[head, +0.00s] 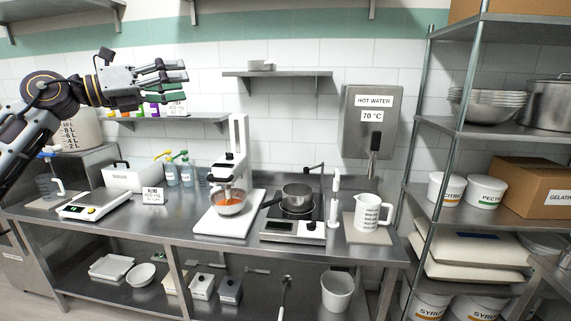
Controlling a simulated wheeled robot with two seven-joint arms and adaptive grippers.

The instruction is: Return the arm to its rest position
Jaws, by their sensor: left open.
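My left arm comes in from the left in the head view. My left gripper (176,79) is open and empty, with its fingers pointing right. It is raised in front of the tiled wall, above the level of the metal bench (200,240). It appears apart from the objects below it. My right gripper is not in view.
On the bench stand a scale (94,203), a mixer with an orange-filled bowl (229,205), a pot on a hot plate (297,197) and a white jug (370,212). Small shelves hang on the wall. A metal rack (500,131) stands at right.

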